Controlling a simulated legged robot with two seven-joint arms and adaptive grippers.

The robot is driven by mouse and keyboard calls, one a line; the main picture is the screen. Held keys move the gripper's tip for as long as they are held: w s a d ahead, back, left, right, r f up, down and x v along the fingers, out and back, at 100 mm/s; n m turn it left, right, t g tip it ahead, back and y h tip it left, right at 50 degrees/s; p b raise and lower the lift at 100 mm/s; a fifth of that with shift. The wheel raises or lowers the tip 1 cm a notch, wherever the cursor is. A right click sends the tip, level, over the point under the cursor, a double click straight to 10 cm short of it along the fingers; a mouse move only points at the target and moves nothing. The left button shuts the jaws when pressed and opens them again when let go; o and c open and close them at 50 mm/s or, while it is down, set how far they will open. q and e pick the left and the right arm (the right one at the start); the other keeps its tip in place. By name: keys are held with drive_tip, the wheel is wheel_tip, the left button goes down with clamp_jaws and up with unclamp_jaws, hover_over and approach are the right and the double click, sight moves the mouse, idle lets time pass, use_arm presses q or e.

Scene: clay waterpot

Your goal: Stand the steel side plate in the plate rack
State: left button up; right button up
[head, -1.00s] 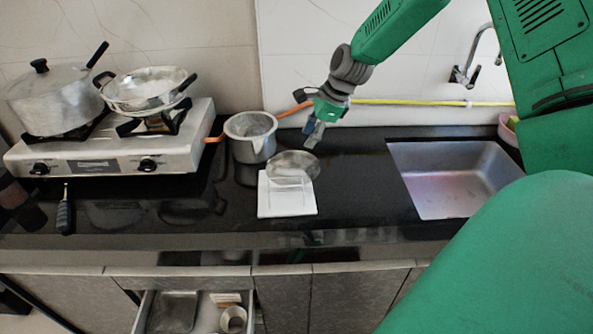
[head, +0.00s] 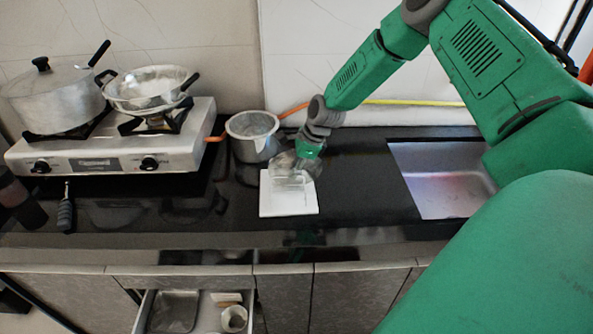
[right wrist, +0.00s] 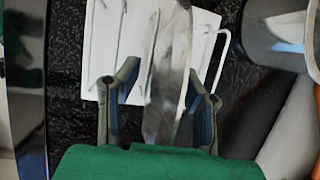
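The steel side plate (head: 283,162) is at the back edge of the white plate rack (head: 288,199), partly hidden by my right gripper (head: 302,163). In the right wrist view the plate (right wrist: 170,75) shows as a narrow, tilted shape overlapping the rack (right wrist: 100,45). The fingers of my right gripper (right wrist: 163,85) are spread, one on each side of the plate, with gaps visible on both sides. I cannot tell whether the plate rests in the rack's wires. My left gripper is not in view.
A steel saucepan (head: 251,140) stands close behind and left of the rack. A gas stove (head: 110,150) with a lidded pot (head: 58,98) and a pan (head: 150,90) is at the left. The sink (head: 440,180) is at the right. An open drawer (head: 200,312) juts out below.

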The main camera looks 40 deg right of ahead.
drive_tip(key=shift+a+r, duration=0.25)
drive_tip(key=shift+a, duration=0.4)
drive_tip(key=shift+s+d, duration=0.1)
drive_tip(key=shift+s, duration=0.05)
clamp_jaws()
drive_tip(key=shift+s+d+f, duration=0.1)
drive_tip(key=shift+d+f, duration=0.1)
drive_tip(key=shift+d, duration=0.25)
